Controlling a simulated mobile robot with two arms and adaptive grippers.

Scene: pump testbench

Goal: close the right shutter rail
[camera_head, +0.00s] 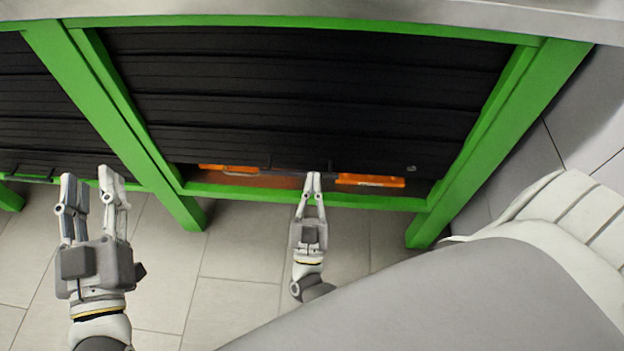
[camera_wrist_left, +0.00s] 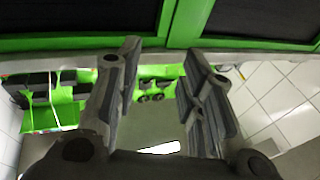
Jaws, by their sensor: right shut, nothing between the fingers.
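The right shutter (camera_head: 310,95) is a black slatted panel in a green frame in the head view. It is drawn down most of the way, with a narrow gap above the bottom rail showing orange items (camera_head: 370,181) inside. My right gripper (camera_head: 313,178) is shut and empty, its tips at the shutter's lower edge near the middle, beside a small dark handle; whether they touch it I cannot tell. My left gripper (camera_head: 88,180) is open and empty, low in front of the left green post. Its spread fingers also show in the left wrist view (camera_wrist_left: 165,85).
The left shutter (camera_head: 50,110) is black in the same green frame (camera_head: 110,110). A grey worktop edge (camera_head: 300,10) runs along the top. Tiled floor (camera_head: 235,255) lies open between my arms. The left wrist view shows green and black equipment (camera_wrist_left: 55,105) behind my fingers.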

